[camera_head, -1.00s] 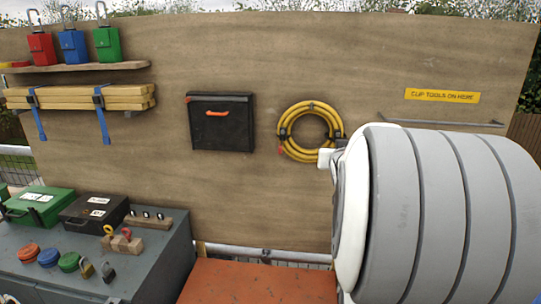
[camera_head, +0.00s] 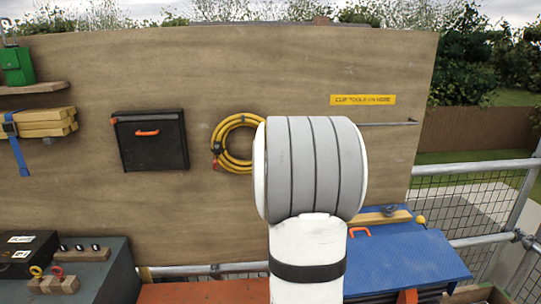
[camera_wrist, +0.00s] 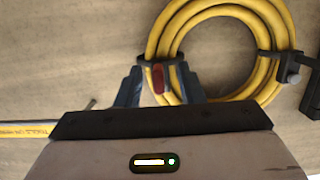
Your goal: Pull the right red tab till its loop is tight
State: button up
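A yellow hose coil (camera_head: 228,140) hangs on the wooden board, and my arm covers its right part in the head view. In the wrist view the coil (camera_wrist: 163,32) fills the upper middle. A dark loop (camera_wrist: 145,62) wraps the coil's left strand there, with a red tab (camera_wrist: 158,79) hanging from it. My gripper (camera_wrist: 160,74) is open, with one finger on each side of the tab; I cannot tell whether either touches it. A second dark loop (camera_wrist: 289,66) sits at the coil's right side. In the head view my gripper is hidden behind my arm.
A black box (camera_head: 151,140) with an orange handle is on the board left of the coil. A yellow sign (camera_head: 363,100) and a metal rail (camera_head: 390,123) are to the right. Below stand a blue case (camera_head: 410,262) and a grey cabinet (camera_head: 105,280).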

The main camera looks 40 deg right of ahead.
jog(key=shift+c, duration=0.5)
grip_shut()
jog(key=shift+f+b+v, duration=0.2)
jog(key=shift+b+v, duration=0.3)
jog(key=shift+v, duration=0.55)
jog(key=shift+f+b+v, duration=0.2)
jog(key=shift+b+v, duration=0.3)
jog(key=shift+v, duration=0.5)
jog(key=shift+s, duration=0.1)
jog(key=shift+o, duration=0.4)
grip_release()
jog(key=shift+a, duration=0.1)
jog(key=shift+o, duration=0.5)
